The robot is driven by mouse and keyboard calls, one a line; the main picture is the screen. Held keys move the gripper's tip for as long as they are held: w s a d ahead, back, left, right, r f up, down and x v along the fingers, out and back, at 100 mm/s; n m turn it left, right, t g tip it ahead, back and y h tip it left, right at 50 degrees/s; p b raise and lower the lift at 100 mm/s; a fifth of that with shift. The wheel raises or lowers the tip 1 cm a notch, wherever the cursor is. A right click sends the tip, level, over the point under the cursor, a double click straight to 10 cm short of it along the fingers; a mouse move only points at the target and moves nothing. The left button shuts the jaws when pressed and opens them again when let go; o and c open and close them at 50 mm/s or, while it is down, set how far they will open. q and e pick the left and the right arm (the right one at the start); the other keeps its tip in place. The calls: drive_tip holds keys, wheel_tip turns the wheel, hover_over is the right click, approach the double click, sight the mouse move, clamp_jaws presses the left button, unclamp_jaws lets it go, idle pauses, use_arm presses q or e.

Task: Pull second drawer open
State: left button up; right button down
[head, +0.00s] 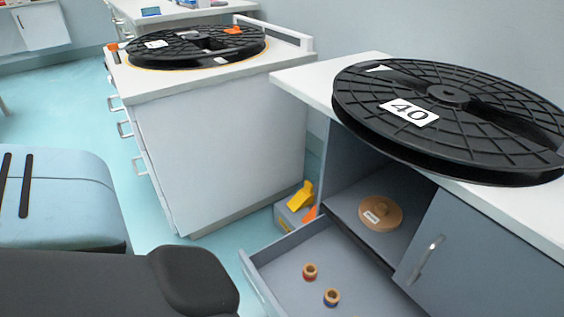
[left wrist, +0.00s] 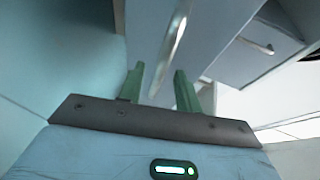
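In the left wrist view, my left gripper (left wrist: 159,70) has its two green fingers apart. A curved metal handle (left wrist: 172,52) on a pale drawer front runs between and beyond the fingertips; I cannot tell if they touch it. A second handle (left wrist: 256,45) is on another front to the right. In the head view, a white cabinet (head: 220,150) has several handles on its left side, one of them in the middle (head: 124,128). A grey drawer (head: 290,265) at the lower right stands open. Neither gripper shows in the head view.
A large black reel (head: 450,93) labelled 40 lies on the right counter; another reel (head: 190,45) lies on the white cabinet. A yellow object (head: 301,196) is in a grey bin between the cabinets.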

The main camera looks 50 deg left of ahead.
use_arm(q)
drive_tip(key=v, duration=0.5)
drive_tip(key=shift+s+r+p, duration=0.1)
drive_tip(key=shift+s+p, duration=0.05)
drive_tip(key=shift+p, duration=0.25)
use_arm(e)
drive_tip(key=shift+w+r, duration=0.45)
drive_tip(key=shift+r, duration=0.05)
